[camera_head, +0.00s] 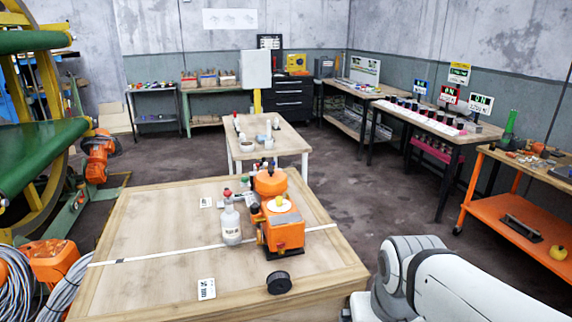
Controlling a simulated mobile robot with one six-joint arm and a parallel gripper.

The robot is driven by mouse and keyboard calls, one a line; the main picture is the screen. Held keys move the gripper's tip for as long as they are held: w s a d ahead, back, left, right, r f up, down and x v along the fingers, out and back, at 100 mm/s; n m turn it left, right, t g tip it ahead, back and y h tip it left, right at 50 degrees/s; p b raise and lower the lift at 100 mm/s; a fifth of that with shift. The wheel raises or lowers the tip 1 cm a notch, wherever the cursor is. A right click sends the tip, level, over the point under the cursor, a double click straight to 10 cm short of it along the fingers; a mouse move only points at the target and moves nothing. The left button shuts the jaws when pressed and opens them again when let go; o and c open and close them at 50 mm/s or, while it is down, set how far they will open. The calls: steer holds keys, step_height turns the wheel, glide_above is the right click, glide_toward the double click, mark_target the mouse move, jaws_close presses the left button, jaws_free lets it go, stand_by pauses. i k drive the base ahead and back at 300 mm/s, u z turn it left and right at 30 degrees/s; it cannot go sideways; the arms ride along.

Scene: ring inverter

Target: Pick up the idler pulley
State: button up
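A short black round part (279,283), which looks like the idler pulley, sits near the front edge of the near wooden table (140,240). It seems to rest directly on the tabletop, with nothing touching it. My white and grey arm shows at the bottom right, beside the table's right corner. My gripper is outside the picture, so its state and its distance from the black part cannot be seen.
Behind the black part stand an orange machine (284,230) and a grey bottle with a red top (231,222). A white label (206,289) lies to its left. A white strip (150,256) crosses the table. The table's left side is clear. An orange cart (510,205) stands at right.

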mark_target(279, 282)
steer(key=z, duration=2.6)
steer(key=k, duration=1)
steer(key=u, duration=1.95)
steer(key=i, duration=0.8)
